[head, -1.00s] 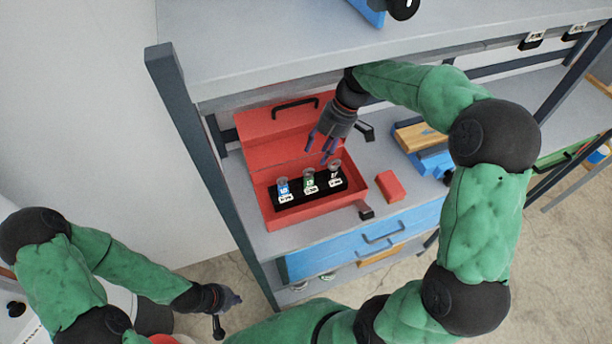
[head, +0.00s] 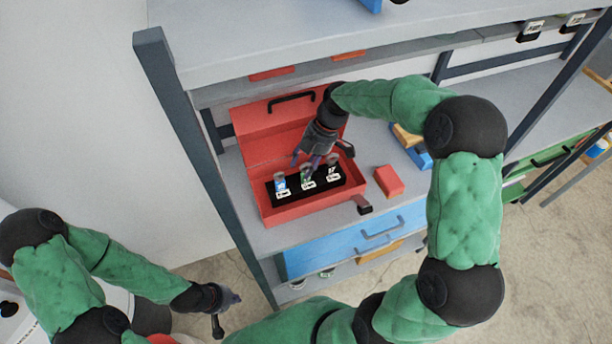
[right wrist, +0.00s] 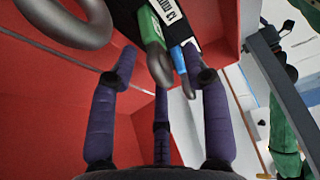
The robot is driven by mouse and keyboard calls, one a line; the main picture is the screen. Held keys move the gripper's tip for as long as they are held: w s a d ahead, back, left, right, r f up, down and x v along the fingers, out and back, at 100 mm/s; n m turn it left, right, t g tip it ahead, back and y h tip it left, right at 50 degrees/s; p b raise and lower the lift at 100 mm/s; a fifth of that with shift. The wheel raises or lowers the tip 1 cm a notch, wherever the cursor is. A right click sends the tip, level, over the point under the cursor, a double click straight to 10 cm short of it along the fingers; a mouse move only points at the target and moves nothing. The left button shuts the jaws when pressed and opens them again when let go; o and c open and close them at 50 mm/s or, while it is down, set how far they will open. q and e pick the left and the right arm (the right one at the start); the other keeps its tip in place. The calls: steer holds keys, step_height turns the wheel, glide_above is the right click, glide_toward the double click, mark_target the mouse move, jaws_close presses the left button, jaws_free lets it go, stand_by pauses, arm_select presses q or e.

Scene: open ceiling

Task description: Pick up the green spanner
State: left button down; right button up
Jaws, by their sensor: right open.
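The green spanner (head: 307,173) is the middle of three spanners standing in a black holder (head: 322,190) inside the open red toolbox (head: 283,218). It has a grey ring end and a green label part. In the right wrist view, the green spanner (right wrist: 151,32) shows between the tips of my right gripper (right wrist: 160,68). My right gripper (head: 310,164) is open and points down at the spanners from above; I cannot tell whether it touches them. My left gripper (head: 228,299) is low on the left, away from the shelf, its jaws too small to judge.
A blue-labelled spanner (head: 280,181) and a grey spanner (head: 333,165) flank the green one closely. The toolbox's raised lid (head: 265,118) stands behind. A red block (head: 388,181) lies to the right on the shelf. An upper shelf (head: 330,35) overhangs.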

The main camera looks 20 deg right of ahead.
jaws_close()
